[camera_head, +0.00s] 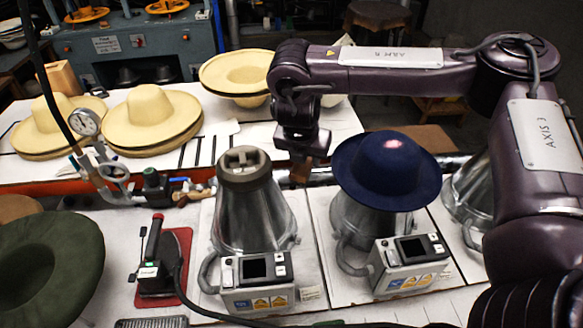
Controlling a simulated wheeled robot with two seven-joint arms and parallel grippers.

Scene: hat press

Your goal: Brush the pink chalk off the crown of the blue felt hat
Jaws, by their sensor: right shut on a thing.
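My left gripper is not in view.
A bare metal steamer (248,205) stands left of the hat. A clothes iron (157,260) rests on a red mat in front. A dark green hat (45,265) lies at left. Cream hats (150,118) sit on the white back table. A pressure gauge (85,122) rises at left.

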